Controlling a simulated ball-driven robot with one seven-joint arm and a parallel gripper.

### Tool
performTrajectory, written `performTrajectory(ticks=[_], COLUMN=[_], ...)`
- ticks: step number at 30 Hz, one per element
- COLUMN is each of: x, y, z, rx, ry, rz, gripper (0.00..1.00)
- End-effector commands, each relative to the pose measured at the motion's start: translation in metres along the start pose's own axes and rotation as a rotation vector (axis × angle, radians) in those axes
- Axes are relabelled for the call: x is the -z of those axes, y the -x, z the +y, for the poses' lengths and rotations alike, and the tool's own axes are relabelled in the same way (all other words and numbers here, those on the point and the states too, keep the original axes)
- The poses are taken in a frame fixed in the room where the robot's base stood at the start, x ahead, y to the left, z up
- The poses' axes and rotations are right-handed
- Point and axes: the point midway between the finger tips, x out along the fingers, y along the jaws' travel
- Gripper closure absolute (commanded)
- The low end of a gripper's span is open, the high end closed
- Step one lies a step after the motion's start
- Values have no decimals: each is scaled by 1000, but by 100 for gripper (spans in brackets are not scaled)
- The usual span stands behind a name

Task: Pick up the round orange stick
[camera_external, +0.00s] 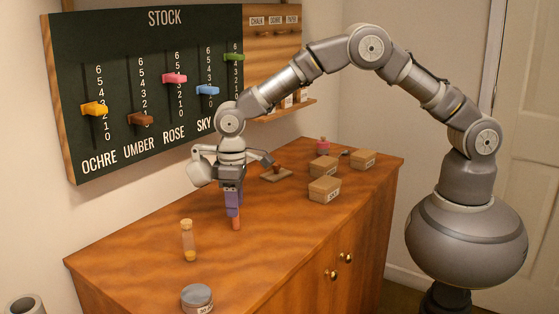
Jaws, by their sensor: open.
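The round orange stick (236,223) stands upright on the wooden cabinet top, near its middle. Only its lower part shows. My gripper (233,208) points straight down right over it, and its purple fingers cover the upper part of the stick. The jaws are open. I cannot tell from this view whether the fingers touch the stick or only stand around or in front of it.
A corked vial (188,241) stands to the left, and a grey-lidded round tin (197,299) is at the front. The stock board (150,60) hangs on the wall behind.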

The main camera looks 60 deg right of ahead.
Motion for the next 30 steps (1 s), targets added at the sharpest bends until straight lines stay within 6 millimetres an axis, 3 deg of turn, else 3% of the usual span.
performTrajectory(ticks=[6, 14, 20, 30], x=[0, 0, 0, 0], y=[-39, -41, -41, -40], z=[0, 0, 0, 0], rx=[0, 0, 0, 0], ry=[1, 1, 1, 1], rz=[-1, 1, 1, 1], gripper=[52, 52, 98, 100])
